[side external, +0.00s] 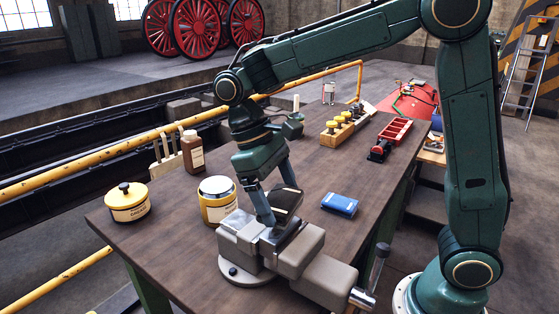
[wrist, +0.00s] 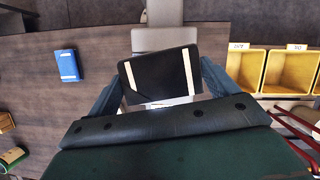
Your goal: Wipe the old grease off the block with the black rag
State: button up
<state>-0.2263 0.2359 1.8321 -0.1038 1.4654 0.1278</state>
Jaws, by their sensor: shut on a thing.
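My gripper (side external: 281,207) is shut on the black rag (side external: 287,201), a folded dark pad with pale stripes. In the wrist view the rag (wrist: 158,76) sits between the two fingers of my gripper (wrist: 160,84). The rag is held just above the grey vise (side external: 305,247) at the front of the bench. The vise (wrist: 165,38) also shows beyond the rag in the wrist view. A dark, sloped surface (side external: 288,238) shows between the vise jaws; I cannot tell whether it is the block. I cannot make out any grease, and whether the rag touches anything is unclear.
A blue folded cloth (side external: 340,204) lies right of the vise. A yellow tin (side external: 217,201) stands close to its left, with a lidded yellow pot (side external: 127,203) and brown bottle (side external: 192,153) beyond. A wooden rack (side external: 338,133) and red tray (side external: 396,133) stand farther back.

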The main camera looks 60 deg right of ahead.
jog(key=shift+f, duration=1.25)
jog(key=shift+f, duration=0.65)
jog(key=shift+a, duration=0.15)
jog(key=shift+a+r, duration=0.15)
jog(key=shift+a, duration=0.5)
jog(key=shift+d, duration=0.1)
jog(key=shift+d, duration=1.5)
jog(key=shift+f, duration=0.2)
